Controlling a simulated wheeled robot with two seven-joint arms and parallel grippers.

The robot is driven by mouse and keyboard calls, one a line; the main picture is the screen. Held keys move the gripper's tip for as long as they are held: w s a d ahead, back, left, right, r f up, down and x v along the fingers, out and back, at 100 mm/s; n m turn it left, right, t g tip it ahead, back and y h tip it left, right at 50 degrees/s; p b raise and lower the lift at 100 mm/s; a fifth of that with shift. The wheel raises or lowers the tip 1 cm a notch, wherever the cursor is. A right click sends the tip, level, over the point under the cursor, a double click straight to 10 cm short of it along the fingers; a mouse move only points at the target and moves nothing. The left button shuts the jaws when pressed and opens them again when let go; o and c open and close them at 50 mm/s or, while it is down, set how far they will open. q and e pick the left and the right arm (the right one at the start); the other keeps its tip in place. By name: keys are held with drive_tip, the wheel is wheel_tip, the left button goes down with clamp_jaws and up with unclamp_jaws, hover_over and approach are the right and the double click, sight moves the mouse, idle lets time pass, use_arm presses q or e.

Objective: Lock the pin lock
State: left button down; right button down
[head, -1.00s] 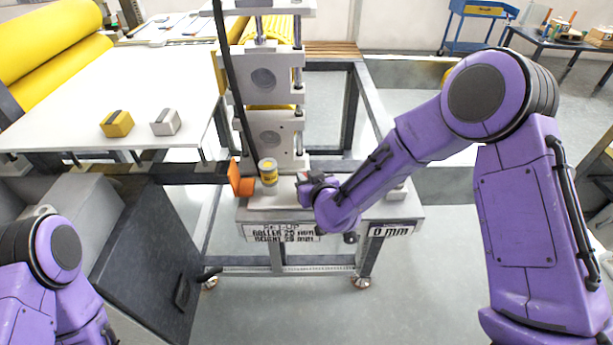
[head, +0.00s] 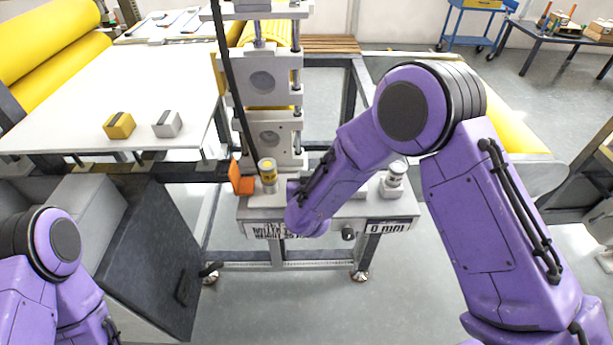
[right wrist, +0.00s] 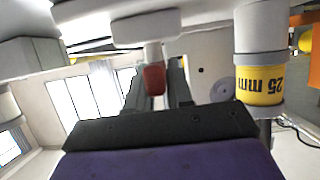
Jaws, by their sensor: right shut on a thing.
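The pin lock shows in the right wrist view as a red tip (right wrist: 153,80) on a pale stem under a round white collar. My right gripper (right wrist: 160,88) has its dark fingers on both sides of this red tip and is shut on it. In the head view my right wrist is over the front of the grey machine base (head: 345,208), and it hides the right gripper and the pin lock. My left arm is at the lower left of the head view, with its gripper out of the picture.
Another cylinder (head: 397,174) stands on the base's right end. The roller frame (head: 268,85) rises behind.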

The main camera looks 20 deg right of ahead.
drive_tip(key=c, duration=1.1)
unclamp_jaws()
drive_tip(key=shift+s, duration=0.1)
drive_tip(key=b+v, duration=0.1)
drive_tip(key=v, duration=0.9)
drive_tip(key=shift+s, duration=0.15)
